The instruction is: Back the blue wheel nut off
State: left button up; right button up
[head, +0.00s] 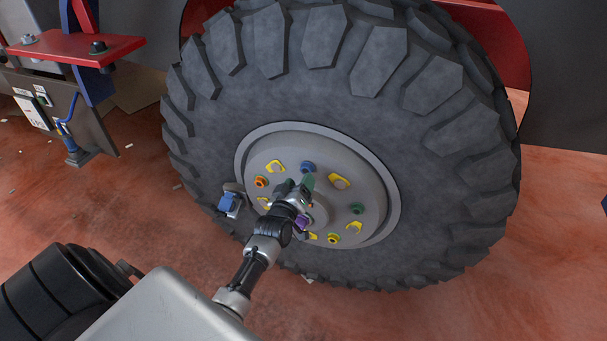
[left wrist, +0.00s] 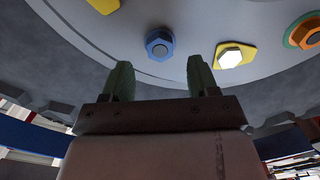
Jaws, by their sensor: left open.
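The blue wheel nut (head: 307,167) sits at the top of the grey wheel hub (head: 337,153) in the head view. The nut also shows in the left wrist view (left wrist: 159,45), seated on the hub face with a hexagonal head. My left gripper (head: 296,184) is in front of the hub, just below the blue nut. In the left wrist view its two green fingers (left wrist: 160,76) stand apart and empty, with the nut beyond and between their tips. No contact with the nut shows. My right gripper is not in view.
An orange nut (head: 261,182), a green nut (head: 357,208) and a yellow nut (head: 333,239) ring the hub, with yellow tabs between them. The big tyre (head: 440,150) surrounds it. A blue-and-grey part (head: 230,203) is at the tyre's left. A red bracket (head: 75,47) juts out upper left.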

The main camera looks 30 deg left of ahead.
pick_arm(q)
jog(key=v, duration=0.6)
jog(key=shift+s, duration=0.25)
